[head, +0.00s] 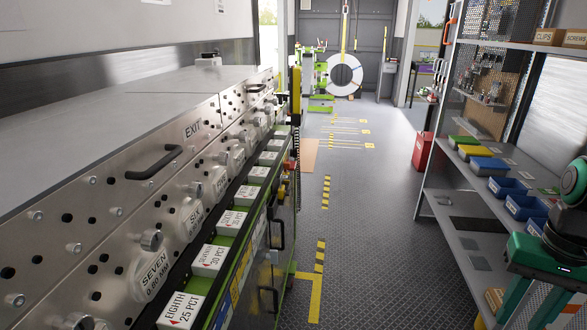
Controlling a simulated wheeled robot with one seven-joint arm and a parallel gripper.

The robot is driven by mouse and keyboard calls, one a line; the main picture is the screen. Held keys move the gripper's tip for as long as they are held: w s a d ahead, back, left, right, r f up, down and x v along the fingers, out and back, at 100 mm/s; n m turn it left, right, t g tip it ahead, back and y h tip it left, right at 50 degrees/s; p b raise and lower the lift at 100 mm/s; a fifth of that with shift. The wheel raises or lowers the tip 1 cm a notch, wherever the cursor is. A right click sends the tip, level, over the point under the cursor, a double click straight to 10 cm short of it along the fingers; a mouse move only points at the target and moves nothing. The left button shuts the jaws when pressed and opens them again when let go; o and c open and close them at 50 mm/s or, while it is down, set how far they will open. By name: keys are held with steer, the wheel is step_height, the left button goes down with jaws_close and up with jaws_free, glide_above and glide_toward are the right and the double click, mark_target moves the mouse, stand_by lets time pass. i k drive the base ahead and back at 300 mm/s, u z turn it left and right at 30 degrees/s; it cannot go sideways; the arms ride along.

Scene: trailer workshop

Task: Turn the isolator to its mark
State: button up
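A small red and yellow fitting (290,168) sticks out from the far right side of the long steel machine (160,180). It may be the isolator, but it is too small for me to read a handle position or a mark. Teal and dark parts at the lower right edge look like my arm.
The machine fills the left side, with knobs, handles and white labelled blocks (208,260) along its front. The patterned floor aisle (365,200) is clear. Shelving with blue bins (508,187) stands right, beside a red container (422,151). A coil (331,74) stands at the back.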

mark_target(292, 164)
steer(key=i, duration=0.95)
steer(key=z, duration=0.05)
